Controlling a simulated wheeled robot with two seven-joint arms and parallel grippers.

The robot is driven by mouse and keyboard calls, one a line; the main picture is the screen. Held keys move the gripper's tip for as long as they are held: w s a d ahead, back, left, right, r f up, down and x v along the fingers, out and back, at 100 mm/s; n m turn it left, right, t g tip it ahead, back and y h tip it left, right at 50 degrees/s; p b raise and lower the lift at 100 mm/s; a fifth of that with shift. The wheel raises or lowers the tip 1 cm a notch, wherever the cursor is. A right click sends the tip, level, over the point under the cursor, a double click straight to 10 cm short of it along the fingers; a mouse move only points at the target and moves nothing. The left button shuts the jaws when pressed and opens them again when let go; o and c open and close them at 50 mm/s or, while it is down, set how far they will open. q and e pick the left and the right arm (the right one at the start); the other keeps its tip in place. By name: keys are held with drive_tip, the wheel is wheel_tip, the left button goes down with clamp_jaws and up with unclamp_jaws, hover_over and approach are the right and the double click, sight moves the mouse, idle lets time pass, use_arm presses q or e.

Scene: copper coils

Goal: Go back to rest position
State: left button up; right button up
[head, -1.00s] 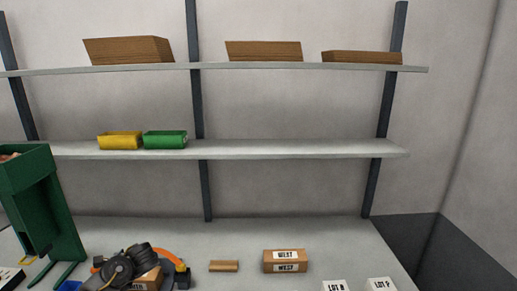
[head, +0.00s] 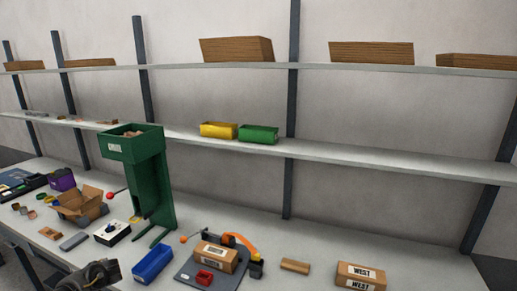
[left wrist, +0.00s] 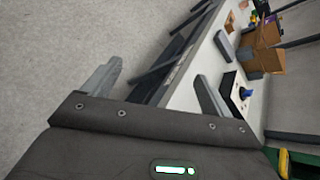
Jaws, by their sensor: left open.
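My left gripper (left wrist: 158,78) is open, with two grey fingers spread apart and nothing between them in the left wrist view. It hangs beside the workbench (left wrist: 195,62), whose edge crosses behind it, over grey floor. In the head view, part of my dark left arm (head: 88,277) shows at the lower left, in front of the bench. A cardboard box (head: 214,258) with a label sits on a dark plate on the bench. A second box (head: 361,274), labelled WEST, stands to its right. My right gripper is not in view.
Shelves behind hold yellow (head: 219,130) and green bins (head: 258,134). Floor beside the bench (left wrist: 50,50) is clear.

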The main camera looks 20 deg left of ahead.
use_arm(q)
drive_tip(key=s+a+f+n+t+h, duration=0.1)
drive_tip(key=s+a+f, duration=0.25)
drive_tip(key=s, duration=0.45)
drive_tip(key=s+a+f+n+t, duration=0.2)
drive_tip(key=s+a+f, duration=0.15)
drive_tip(key=s, duration=0.45)
drive_tip(key=s+a+f+n+t+h, duration=0.15)
drive_tip(key=s+f, duration=0.25)
drive_tip(key=s, duration=0.5)
drive_tip(key=s+d+f+n+g+h, duration=0.1)
drive_tip(key=s+d+f+h, duration=0.15)
drive_tip(key=d+f, duration=1)
drive_tip(key=s+d+f+h, duration=0.1)
drive_tip(key=s+d+f, duration=0.2)
drive_tip(key=d+f, duration=0.9)
drive_tip(key=s+d+f+n+h, duration=0.1)
drive_tip(key=d+f+h, duration=0.1)
drive_tip(key=d, duration=1.6)
drive_tip(key=s+d+f+n+h, duration=0.1)
drive_tip(key=d+f+h, duration=0.15)
drive_tip(key=d, duration=1.65)
wheel_tip(320, 180, down, 12)
drive_tip(key=b, duration=1.2)
drive_tip(key=shift+s+d+g, duration=0.15)
drive_tip(key=shift+d+g, duration=0.2)
